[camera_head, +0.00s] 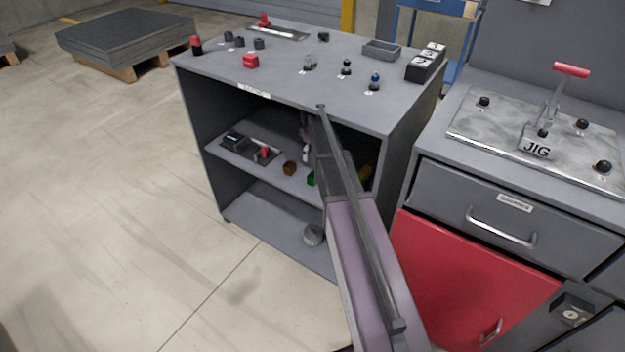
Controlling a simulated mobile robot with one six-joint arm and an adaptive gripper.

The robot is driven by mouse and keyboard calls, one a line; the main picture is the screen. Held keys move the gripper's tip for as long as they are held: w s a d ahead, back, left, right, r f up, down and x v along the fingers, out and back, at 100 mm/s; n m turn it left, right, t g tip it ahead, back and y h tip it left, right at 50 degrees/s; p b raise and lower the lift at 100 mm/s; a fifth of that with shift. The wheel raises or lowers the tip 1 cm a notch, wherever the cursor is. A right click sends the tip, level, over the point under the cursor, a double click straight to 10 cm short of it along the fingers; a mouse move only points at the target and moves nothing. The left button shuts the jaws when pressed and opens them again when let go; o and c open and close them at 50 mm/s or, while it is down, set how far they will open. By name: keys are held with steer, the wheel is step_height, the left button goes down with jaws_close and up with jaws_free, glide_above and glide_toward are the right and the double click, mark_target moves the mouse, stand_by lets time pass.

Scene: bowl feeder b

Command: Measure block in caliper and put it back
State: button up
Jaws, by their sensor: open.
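The caliper (236,143) seems to be the dark flat device with a small display and a red part, lying on the middle shelf of the grey cabinet. On the same shelf, to its right, are a brown block (290,168), a green block (312,180) partly behind my arm, and a yellow block (365,173) at the right. My gripper (306,154) is small and dark in the cabinet's opening, above the shelf and near the brown and green blocks. It is open, and I see nothing held in it. My arm hides part of the shelf.
The cabinet's top (290,85) overhangs the shelf and carries several knobs, a red block (251,61) and a tray (381,50). A drawer unit with a jig (537,147) stands at right.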

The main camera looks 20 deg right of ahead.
mark_target(313, 175)
steer(key=shift+f, duration=0.1)
steer(key=shift+f+b, duration=3.35)
steer(key=shift+b, duration=0.05)
steer(key=shift+f, duration=0.1)
steer(key=shift+s+f+b, duration=0.15)
steer(key=shift+f+b, duration=2.35)
steer(key=shift+b, duration=0.1)
steer(key=c, duration=1.3)
steer(key=shift+r, duration=0.2)
step_height(313, 175, up, 4)
steer(key=p, duration=0.4)
steer(key=shift+f, duration=0.2)
steer(key=s+a, duration=0.1)
steer(key=s, duration=0.9)
steer(key=s+a+r+p, duration=0.1)
steer(key=s, duration=0.4)
steer(key=shift+s+a, duration=0.35)
steer(key=shift+s, duration=0.05)
